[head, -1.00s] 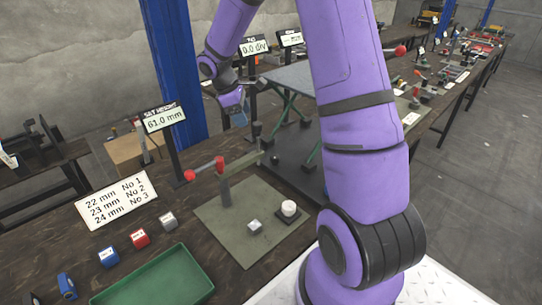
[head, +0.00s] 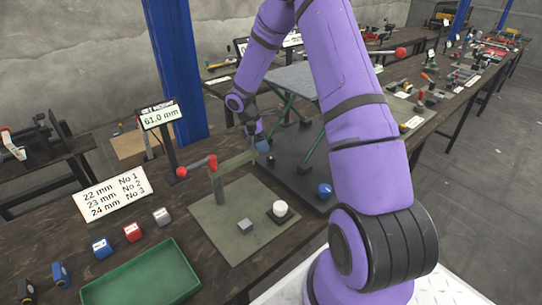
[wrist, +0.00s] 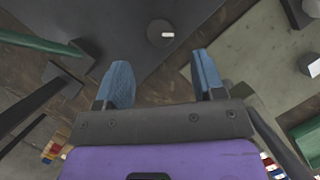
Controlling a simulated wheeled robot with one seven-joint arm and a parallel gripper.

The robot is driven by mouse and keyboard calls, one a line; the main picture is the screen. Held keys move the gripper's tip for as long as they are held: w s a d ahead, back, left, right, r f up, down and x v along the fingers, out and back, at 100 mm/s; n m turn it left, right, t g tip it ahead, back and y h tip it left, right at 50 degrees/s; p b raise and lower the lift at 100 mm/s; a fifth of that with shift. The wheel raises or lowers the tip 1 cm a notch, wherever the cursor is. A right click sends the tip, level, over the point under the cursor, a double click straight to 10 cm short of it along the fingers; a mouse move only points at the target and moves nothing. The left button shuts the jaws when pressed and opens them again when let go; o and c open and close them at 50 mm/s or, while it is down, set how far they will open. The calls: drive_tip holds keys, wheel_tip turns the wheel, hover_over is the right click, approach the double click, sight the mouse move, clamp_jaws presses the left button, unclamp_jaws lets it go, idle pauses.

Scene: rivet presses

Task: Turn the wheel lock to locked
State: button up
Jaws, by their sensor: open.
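My gripper (head: 262,143) is over the near left part of a dark base plate (head: 292,184), beside the green-legged stand. In the wrist view its two blue fingers (wrist: 161,65) are apart with nothing between them. A round dark knob or post with a small white mark (wrist: 160,33) lies beyond the fingertips on the dark plate, apart from them. A blue round knob (head: 325,190) sits at the near right of that plate. I cannot tell which part is the wheel lock, or its setting.
A press with a red-ended lever (head: 211,162) stands on a green-grey mat (head: 208,229), left of my gripper. The stand's grey top (head: 292,80) and green legs (head: 314,140) are close by. A green tray (head: 150,278) and coloured blocks are at the near left.

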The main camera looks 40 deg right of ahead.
sight(270, 156)
drive_tip(key=x, duration=0.6)
drive_tip(key=shift+f, duration=0.35)
drive_tip(key=shift+c, duration=0.4)
drive_tip(key=c, duration=0.8)
drive_tip(key=shift+c, duration=0.2)
drive_tip(key=shift+m, duration=0.3)
drive_tip(key=m+y, duration=0.1)
drive_tip(key=m, duration=0.1)
drive_tip(key=shift+d+m+g, duration=0.1)
drive_tip(key=shift+m+g, duration=0.3)
drive_tip(key=shift+d+r+m+g+y, duration=0.1)
drive_tip(key=shift+m+g+y, duration=0.4)
drive_tip(key=shift+m, duration=1.4)
drive_tip(key=shift+y, duration=0.3)
